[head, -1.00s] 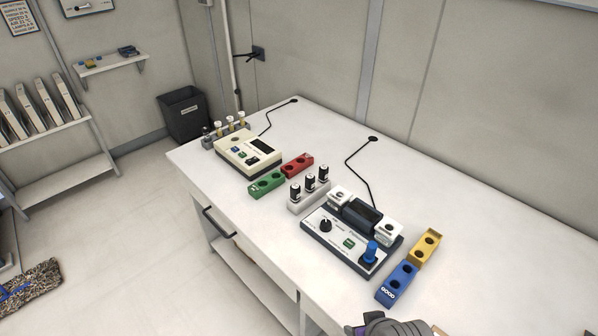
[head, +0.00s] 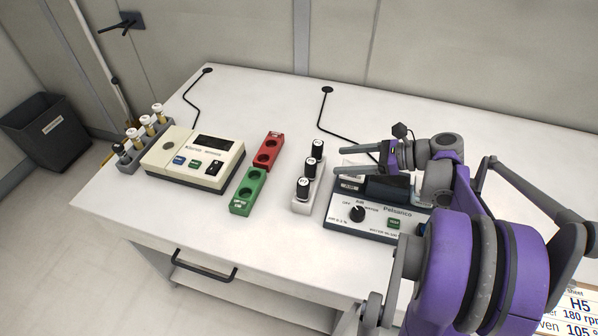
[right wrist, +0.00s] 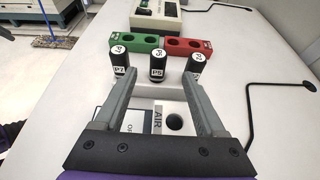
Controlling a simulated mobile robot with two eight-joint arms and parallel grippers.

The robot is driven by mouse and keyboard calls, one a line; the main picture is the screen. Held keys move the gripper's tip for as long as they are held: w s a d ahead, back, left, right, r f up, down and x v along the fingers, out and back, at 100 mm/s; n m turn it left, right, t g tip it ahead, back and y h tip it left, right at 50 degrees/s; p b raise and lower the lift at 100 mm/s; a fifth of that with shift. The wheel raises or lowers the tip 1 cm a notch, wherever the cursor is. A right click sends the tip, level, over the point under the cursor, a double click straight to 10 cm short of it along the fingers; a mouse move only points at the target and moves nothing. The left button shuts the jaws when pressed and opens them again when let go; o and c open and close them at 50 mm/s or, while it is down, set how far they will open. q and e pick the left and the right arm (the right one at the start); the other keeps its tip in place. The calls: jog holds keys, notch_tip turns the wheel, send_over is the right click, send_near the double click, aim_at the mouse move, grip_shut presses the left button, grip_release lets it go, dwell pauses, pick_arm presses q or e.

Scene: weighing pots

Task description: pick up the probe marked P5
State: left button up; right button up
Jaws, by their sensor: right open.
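Three black probes with white caps stand upright in a white rack (head: 301,207). In the right wrist view the middle one (right wrist: 157,64) is marked P5. It is also the middle probe in the head view (head: 310,168). The probe marked P7 (right wrist: 119,58) stands on its left, and a third probe (right wrist: 196,64) on its right, its mark hard to read. My right gripper (right wrist: 160,78) is open and empty. Its fingers point at the rack, with P5 centred between the tips and beyond them. My left gripper is not in view.
A grey device with a knob (head: 350,222) lies under my right arm. Green (head: 240,206) and red (head: 276,141) two-hole blocks stand left of the rack. A cream device (head: 230,172) stands beyond them, beside a grey vial rack (head: 126,162). A cable (head: 340,131) runs behind the probes.

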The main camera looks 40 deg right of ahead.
aim_at(317, 162)
jog(key=x, duration=0.3)
jog(key=shift+w+a+f, duration=0.1)
jog(key=shift+a+f, duration=0.05)
jog(key=x, duration=0.6)
jog(key=shift+w+a+b, duration=0.15)
jog(key=shift+w+b, duration=0.05)
jog(key=shift+b, duration=0.2)
jog(key=shift+c, duration=0.3)
grip_shut()
